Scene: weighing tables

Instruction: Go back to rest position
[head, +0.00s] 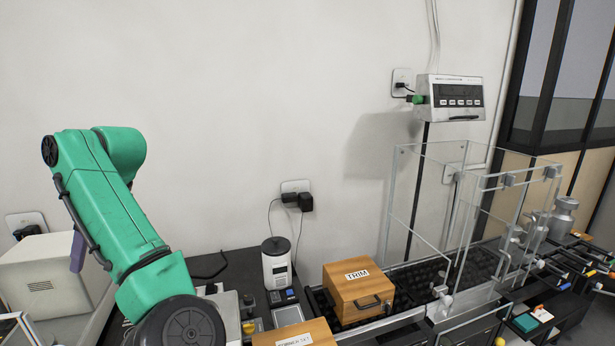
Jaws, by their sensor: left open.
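My left arm, green with black joints, comes in at the lower left and bends upward in front of the wall. Of my left gripper (77,251), only a small purple-grey piece shows, beside the arm and in front of the pale box-shaped device. The rest of it is hidden behind the arm. It is open, and I see nothing held in it. My right gripper is not in view.
A clear-walled enclosure (420,205) and wall display (455,97) are at right. A pale device (40,275) is at left.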

